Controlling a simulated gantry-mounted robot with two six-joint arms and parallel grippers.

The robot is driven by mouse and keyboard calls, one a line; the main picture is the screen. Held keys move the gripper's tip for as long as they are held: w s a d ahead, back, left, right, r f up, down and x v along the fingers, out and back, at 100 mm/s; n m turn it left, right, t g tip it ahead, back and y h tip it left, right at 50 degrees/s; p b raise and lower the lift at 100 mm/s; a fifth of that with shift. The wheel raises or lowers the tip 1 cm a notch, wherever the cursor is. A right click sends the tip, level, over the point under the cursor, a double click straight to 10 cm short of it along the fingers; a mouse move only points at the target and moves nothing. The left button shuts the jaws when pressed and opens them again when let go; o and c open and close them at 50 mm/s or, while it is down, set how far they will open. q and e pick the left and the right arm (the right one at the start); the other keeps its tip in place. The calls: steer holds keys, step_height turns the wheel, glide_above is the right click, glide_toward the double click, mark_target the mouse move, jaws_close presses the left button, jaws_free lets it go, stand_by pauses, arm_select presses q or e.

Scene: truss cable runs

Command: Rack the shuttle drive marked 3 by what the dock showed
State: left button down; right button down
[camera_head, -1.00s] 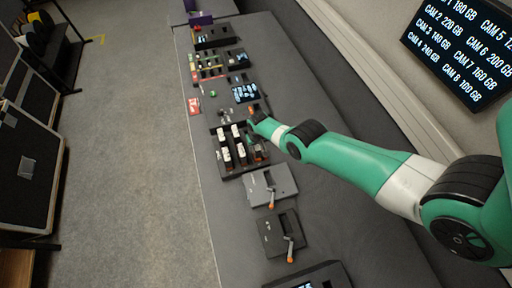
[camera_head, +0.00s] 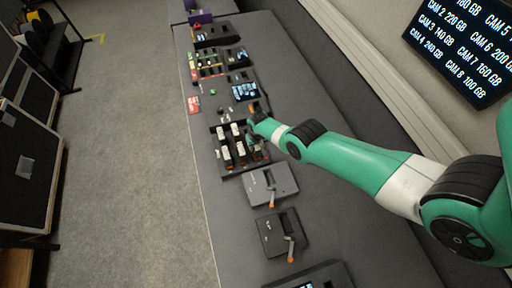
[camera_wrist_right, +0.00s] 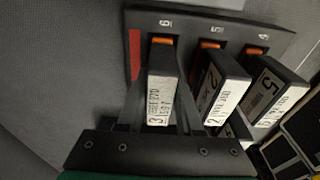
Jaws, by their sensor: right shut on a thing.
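My right gripper (camera_wrist_right: 158,125) is shut on the black drive marked 3 (camera_wrist_right: 160,88), its pale label facing the wrist camera. The drive is in line with the bay numbered 6 of the rack (camera_wrist_right: 205,20); how deep it sits cannot be told. Two drives marked 2 (camera_wrist_right: 222,88) and 5 (camera_wrist_right: 275,92) stand in the bays numbered 5 and 4. In the head view my right gripper (camera_head: 257,146) is at the right side of the rack (camera_head: 232,173), and its fingers are hard to make out. My left gripper is not in view.
A wall screen (camera_head: 462,50) lists cameras with sizes in GB. Two grey units with orange-tipped levers (camera_head: 270,186) (camera_head: 283,233) lie nearer on the bench. Bare bench runs along the wall side.

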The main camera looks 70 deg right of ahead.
steer(key=shift+c, duration=0.8)
jaws_free()
steer(key=shift+r, duration=0.1)
step_height(320, 180, up, 8)
steer(key=p, duration=0.7)
steer(key=shift+f+p, duration=0.25)
steer(key=shift+p, duration=0.1)
steer(key=shift+f, duration=0.1)
